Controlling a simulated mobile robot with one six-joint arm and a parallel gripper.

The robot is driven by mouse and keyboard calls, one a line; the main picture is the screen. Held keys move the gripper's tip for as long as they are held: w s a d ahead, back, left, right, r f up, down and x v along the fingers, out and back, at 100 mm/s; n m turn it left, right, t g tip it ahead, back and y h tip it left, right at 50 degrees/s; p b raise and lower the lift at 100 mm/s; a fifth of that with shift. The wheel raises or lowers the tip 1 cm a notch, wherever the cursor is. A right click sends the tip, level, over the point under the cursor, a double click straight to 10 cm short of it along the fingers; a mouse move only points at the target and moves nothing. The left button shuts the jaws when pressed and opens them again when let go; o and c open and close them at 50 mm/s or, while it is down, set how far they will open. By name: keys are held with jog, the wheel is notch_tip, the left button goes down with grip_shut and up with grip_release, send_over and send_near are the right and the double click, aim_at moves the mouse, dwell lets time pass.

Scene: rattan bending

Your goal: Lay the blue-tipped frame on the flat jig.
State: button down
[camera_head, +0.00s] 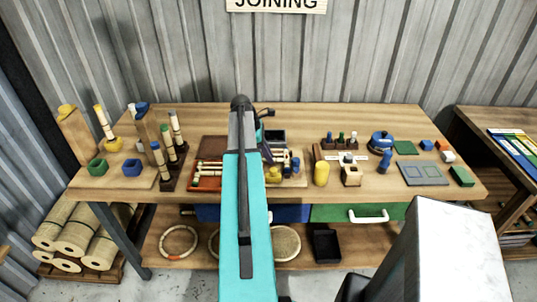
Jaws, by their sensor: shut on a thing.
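My teal and dark grey arm stretches over the middle of the bench and hides much of what lies behind it. My gripper (267,155) shows only as a small dark shape at the right edge of the arm, low over the rattan pieces. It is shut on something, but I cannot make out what. Pale rattan pieces (282,156) lie beside it, and blue ends (296,164) show at their right. I cannot tell whether these belong to the blue-tipped frame. A flat grey-blue plate with outlined squares (424,174), which looks like the flat jig, lies bare at the right.
A yellow cylinder (321,173), a wooden block (351,176) and a blue peg (385,161) stand between the gripper and the plate. A green block (462,177) lies right of the plate. Posts with rattan rods (173,150) stand at the left. The bench's front right strip is clear.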

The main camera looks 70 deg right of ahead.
jog(key=shift+f, duration=0.1)
dwell(0.3)
jog(key=c, duration=1.6)
grip_release()
jog(key=shift+s+r+p, duration=0.15)
jog(key=shift+r+p, duration=3)
jog(key=shift+r, duration=1.3)
